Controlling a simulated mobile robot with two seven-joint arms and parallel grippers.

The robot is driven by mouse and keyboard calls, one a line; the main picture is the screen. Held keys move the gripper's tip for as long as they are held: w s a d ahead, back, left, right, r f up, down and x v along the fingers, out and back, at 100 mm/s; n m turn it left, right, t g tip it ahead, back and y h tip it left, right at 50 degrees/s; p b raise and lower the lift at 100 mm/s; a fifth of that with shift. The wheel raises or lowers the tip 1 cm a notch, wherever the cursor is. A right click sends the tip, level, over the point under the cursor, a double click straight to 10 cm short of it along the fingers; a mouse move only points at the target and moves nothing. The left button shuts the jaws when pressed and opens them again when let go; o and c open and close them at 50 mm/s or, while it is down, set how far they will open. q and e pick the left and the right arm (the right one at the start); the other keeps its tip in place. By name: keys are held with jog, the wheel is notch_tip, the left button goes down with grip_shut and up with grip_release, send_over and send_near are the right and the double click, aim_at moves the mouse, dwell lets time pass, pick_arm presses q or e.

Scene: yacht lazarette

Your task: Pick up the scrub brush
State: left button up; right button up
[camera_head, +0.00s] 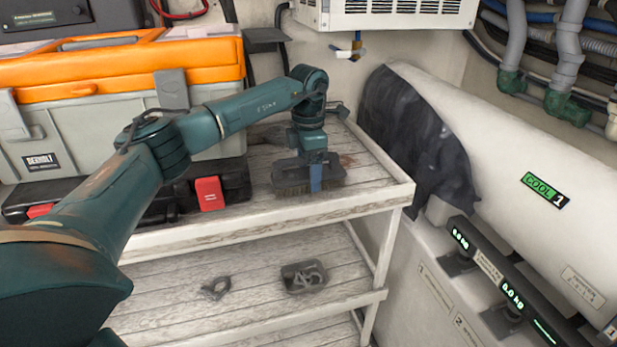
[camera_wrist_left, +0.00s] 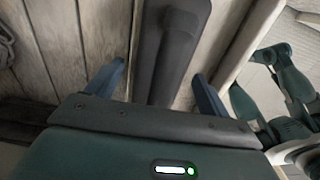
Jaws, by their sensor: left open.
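The scrub brush (camera_head: 291,180) is dark grey with bristles along its lower side. It rests on the top shelf near the front right corner. My left gripper (camera_head: 316,183) points down at the brush from above, with one blue finger in front of its near side. In the left wrist view the dark body of the brush (camera_wrist_left: 172,50) runs between the two open blue fingers. A gap shows between the brush and each finger there. The palm hides the near end of the brush. My right gripper is not seen.
The weathered wooden shelf (camera_head: 257,208) has a raised white rim. A grey and orange toolbox (camera_head: 120,90) stands left on a black case (camera_head: 237,183). A shackle (camera_head: 216,288) and a small grey tray (camera_head: 304,277) lie on the lower shelf. A white cylinder (camera_head: 480,140) is to the right.

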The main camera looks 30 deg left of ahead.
pick_arm(q)
jog(key=c, duration=1.2)
notch_tip(320, 180, up, 10)
jog(key=shift+r, duration=0.1)
jog(key=shift+c, duration=0.2)
jog(key=o, duration=0.6)
jog(key=c, duration=0.3)
